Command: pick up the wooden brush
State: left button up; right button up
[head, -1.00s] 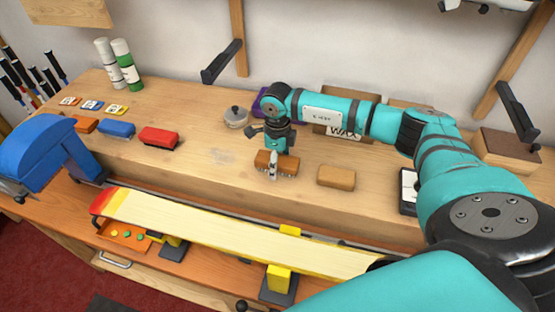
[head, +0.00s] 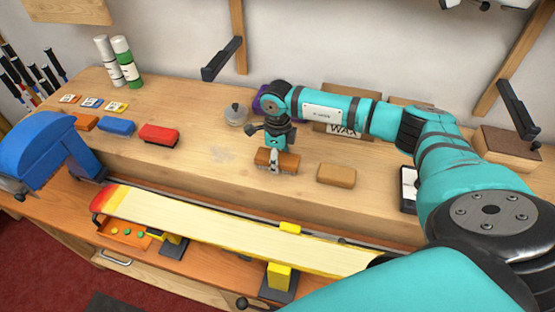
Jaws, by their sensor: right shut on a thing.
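The wooden brush (head: 289,161) is a small brown block on the upper bench shelf, near the middle of the head view. My right gripper (head: 274,160) points down over it and is shut on it, with a finger across its front side. The brush looks level, at or just above the shelf; I cannot tell whether it is clear of the wood. The far finger is hidden behind the brush and the wrist. My left gripper is not in view.
A tan cork-like block (head: 337,175) lies just right of the brush. A red brush (head: 159,135) and blue brush (head: 116,126) are to the left. A grey lidded pot (head: 236,115) stands behind. A ski (head: 230,230) lies on supports in front.

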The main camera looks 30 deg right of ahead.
jog(key=shift+r+b, duration=0.35)
jog(key=shift+r, duration=0.1)
notch_tip(320, 180, up, 2)
jog(key=shift+w+r+b, duration=0.1)
jog(key=shift+b, duration=0.7)
jog(key=s+a+r+b, duration=0.2)
jog(key=s+b, duration=0.3)
jog(key=s, duration=1.1)
